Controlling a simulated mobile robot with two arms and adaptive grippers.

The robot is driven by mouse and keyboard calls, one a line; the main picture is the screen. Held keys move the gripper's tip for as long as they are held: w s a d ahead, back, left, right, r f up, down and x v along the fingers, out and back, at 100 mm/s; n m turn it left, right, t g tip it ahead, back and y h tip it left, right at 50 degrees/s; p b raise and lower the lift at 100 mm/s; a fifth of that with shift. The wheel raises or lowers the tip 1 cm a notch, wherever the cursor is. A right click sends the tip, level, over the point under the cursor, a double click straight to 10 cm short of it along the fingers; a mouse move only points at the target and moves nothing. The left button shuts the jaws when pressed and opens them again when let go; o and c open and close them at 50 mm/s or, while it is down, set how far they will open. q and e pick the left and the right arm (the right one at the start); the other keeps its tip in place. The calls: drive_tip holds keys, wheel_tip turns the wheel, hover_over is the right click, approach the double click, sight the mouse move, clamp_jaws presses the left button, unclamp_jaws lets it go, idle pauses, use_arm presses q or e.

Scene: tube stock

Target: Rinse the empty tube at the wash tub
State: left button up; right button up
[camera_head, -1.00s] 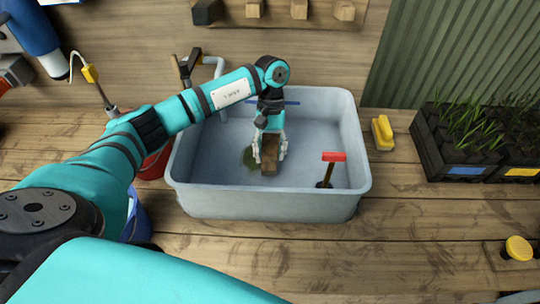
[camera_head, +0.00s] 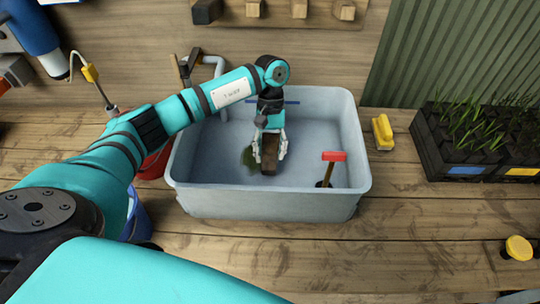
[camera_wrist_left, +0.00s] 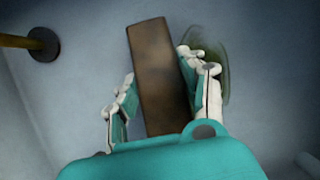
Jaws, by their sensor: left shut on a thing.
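The wash tub (camera_head: 265,207) is a large pale grey basin on the wooden bench, in the middle of the head view. My left gripper (camera_head: 269,151) is inside it, pointing down. It is shut on the tube (camera_head: 269,160), a brown, dirty-looking rectangular piece. In the left wrist view the tube (camera_wrist_left: 158,65) is between the fingers and extends past the fingertips over the tub floor. I cannot tell whether its end touches the floor. A dark green patch lies on the tub floor beside it, partly hidden by the gripper. My right gripper is out of view.
A red-topped stick (camera_head: 332,157) with a dark base stands in the tub's right part. A pipe (camera_head: 216,65) rises at the back left. A yellow brush (camera_head: 382,132) and a black planter (camera_head: 470,145) are to the right.

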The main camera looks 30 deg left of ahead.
sight(270, 152)
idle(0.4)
use_arm(q)
drive_tip(key=shift+r+p, duration=1.25)
drive_tip(key=shift+r, duration=1.75)
wheel_tip(270, 152, up, 12)
drive_tip(key=p, duration=0.4)
drive_tip(key=shift+f, duration=0.15)
idle(0.4)
wheel_tip(270, 152, up, 4)
drive_tip(key=shift+p, duration=1.05)
